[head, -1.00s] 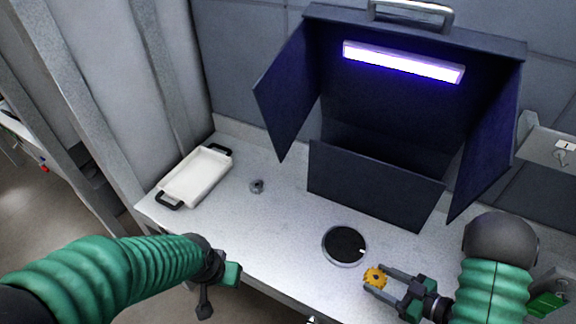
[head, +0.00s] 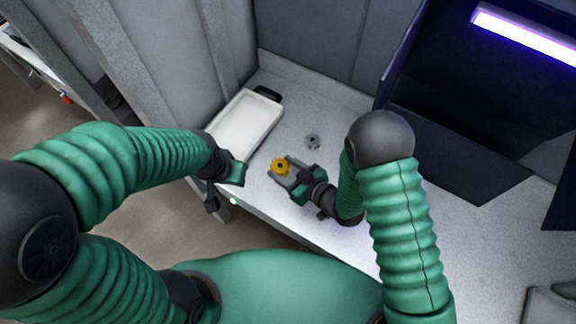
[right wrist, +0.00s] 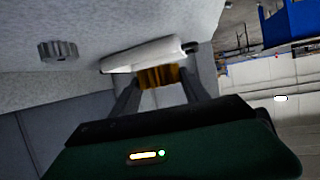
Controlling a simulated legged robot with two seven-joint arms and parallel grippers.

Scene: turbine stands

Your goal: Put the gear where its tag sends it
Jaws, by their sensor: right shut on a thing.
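The yellow-orange gear (head: 279,166) is held between the fingertips of my right gripper (head: 284,170), above the worktop near its front edge, just right of the white tray (head: 222,131). In the right wrist view the gear (right wrist: 158,77) sits between the two fingers, in front of the white tray (right wrist: 140,58). No readable tag shows on it. A small grey gear (head: 312,141) lies on the worktop beyond my right gripper; it also shows in the right wrist view (right wrist: 58,51). My left gripper (head: 237,174) hangs by the tray's near end; its fingers are not clear.
The white tray has a black handle (head: 268,93) at its far end and looks empty. A dark open booth (head: 448,150) with a purple-lit lamp (head: 530,36) stands at the right. A grey wall and post bound the left.

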